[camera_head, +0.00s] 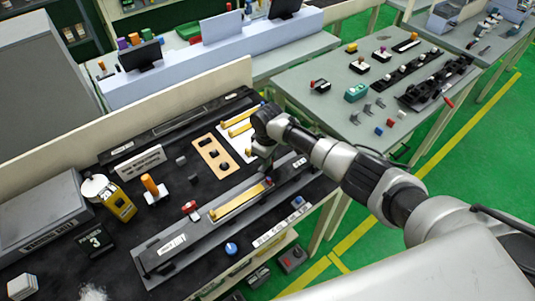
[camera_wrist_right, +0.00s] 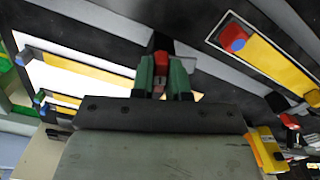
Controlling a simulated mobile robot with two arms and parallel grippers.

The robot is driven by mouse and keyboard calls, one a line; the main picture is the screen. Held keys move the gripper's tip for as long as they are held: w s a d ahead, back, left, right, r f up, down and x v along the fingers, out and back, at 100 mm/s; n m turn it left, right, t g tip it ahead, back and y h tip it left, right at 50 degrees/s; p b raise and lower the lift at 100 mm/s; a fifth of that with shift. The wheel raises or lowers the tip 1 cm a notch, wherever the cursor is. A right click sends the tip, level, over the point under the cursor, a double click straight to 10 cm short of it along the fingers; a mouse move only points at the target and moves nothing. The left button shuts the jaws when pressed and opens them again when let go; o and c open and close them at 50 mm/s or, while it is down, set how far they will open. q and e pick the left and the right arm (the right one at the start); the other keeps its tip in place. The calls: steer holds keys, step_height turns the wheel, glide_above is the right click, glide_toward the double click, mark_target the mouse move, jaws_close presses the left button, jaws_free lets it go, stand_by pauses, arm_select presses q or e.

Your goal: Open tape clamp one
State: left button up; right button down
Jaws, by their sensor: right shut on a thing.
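My right gripper (camera_head: 265,172) comes down over the right end of the long grey fixture (camera_head: 165,262) on the black bench. In the right wrist view its two green-tipped fingers (camera_wrist_right: 161,75) are closed on a small red handle piece (camera_wrist_right: 160,42), probably a tape clamp's handle. Its base is largely hidden by the fingers. A yellow strip (camera_head: 238,203) lies along the fixture. I cannot read which clamp is number one. My left gripper is not in view.
A second table (camera_head: 335,72) stands at the right.

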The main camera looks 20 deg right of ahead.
steer(key=shift+w+r+m, duration=0.1)
steer(key=shift+r+m, duration=0.05)
steer(key=shift+m, duration=0.45)
steer(key=c, duration=1.1)
jaws_free()
step_height(320, 180, up, 11)
steer(key=shift+f+b, duration=0.1)
steer(key=shift+b, duration=0.65)
